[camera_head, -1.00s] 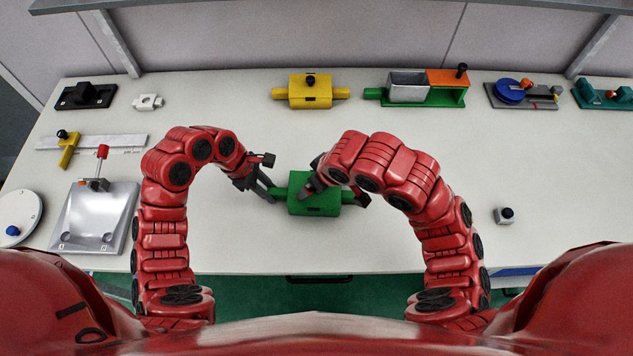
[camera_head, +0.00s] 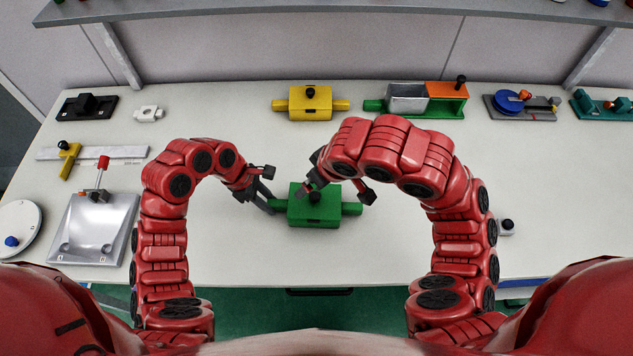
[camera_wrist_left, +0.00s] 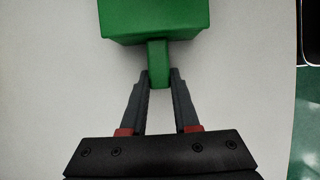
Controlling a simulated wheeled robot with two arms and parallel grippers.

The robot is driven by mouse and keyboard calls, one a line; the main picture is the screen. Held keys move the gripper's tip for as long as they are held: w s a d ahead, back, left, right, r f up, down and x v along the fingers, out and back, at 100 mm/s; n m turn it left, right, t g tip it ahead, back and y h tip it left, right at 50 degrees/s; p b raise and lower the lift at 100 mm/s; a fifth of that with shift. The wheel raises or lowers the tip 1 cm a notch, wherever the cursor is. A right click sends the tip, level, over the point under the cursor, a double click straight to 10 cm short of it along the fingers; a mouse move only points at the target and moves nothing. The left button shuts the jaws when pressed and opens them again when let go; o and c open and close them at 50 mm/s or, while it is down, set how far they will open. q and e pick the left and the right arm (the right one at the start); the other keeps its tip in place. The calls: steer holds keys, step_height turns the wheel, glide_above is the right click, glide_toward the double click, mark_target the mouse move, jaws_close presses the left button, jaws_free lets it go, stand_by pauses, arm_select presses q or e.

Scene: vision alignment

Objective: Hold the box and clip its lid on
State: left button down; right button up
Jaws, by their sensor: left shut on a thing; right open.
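The green box (camera_head: 314,213) sits on the table in front of me, with a bar handle at each side and a black knob (camera_head: 314,197) on its top. Its lid looks in place on top; I cannot tell whether it is clipped. My left gripper (camera_head: 269,204) is shut on the left handle. The left wrist view shows the handle (camera_wrist_left: 158,62) between the two fingers, with the box (camera_wrist_left: 155,18) beyond. My right gripper (camera_head: 311,180) is open and empty, just above and behind the box's top, apart from the knob as far as I can see.
A yellow box (camera_head: 296,106) with a black knob stands at the back. A silver tray (camera_head: 92,230) and a yellow slider (camera_head: 68,160) lie left.

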arm_select(q)
steer(key=c, duration=0.6)
jaws_free()
